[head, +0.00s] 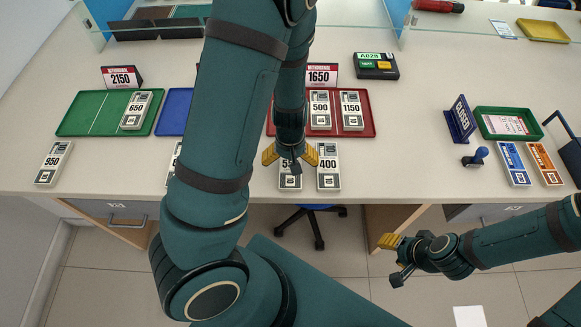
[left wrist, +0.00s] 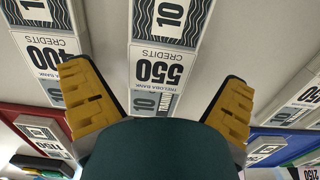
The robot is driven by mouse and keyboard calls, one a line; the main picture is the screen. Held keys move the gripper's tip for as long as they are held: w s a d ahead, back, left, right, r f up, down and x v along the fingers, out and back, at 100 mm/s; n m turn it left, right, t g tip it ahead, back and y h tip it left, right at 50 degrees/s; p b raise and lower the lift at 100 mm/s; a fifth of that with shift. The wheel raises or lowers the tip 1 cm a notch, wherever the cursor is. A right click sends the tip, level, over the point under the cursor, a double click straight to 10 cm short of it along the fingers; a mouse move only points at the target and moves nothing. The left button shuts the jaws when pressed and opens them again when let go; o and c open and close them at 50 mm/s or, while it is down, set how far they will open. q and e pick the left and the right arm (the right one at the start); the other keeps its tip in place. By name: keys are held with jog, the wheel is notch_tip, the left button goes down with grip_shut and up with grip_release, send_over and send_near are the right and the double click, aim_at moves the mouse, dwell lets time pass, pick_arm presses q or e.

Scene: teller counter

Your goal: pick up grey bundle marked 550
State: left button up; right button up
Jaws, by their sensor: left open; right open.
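The grey bundle marked 550 (left wrist: 158,72) shows upside down in the left wrist view, between my two yellow fingers. In the head view only part of this bundle (head: 290,183) shows near the counter's front edge, its number mostly hidden by my left gripper (head: 290,154). My left gripper is open, pointing down over the bundle, with the fingers to either side and not closed on it. My right gripper (head: 392,260) is open and empty, out in front of the counter at the lower right.
A bundle marked 400 (head: 328,180) lies close to the right of the 550 bundle. Behind, a red tray (head: 368,128) holds bundles marked 500 and 1150. A green tray (head: 75,122) holds 650, and 850 (head: 53,163) lies at far left. My left arm hides the middle.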

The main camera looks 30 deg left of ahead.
pick_arm(q)
jog(key=shift+f, duration=0.75)
jog(key=shift+r, duration=0.1)
jog(key=shift+c, duration=0.3)
jog(key=c, duration=1.3)
jog(key=shift+o, duration=0.2)
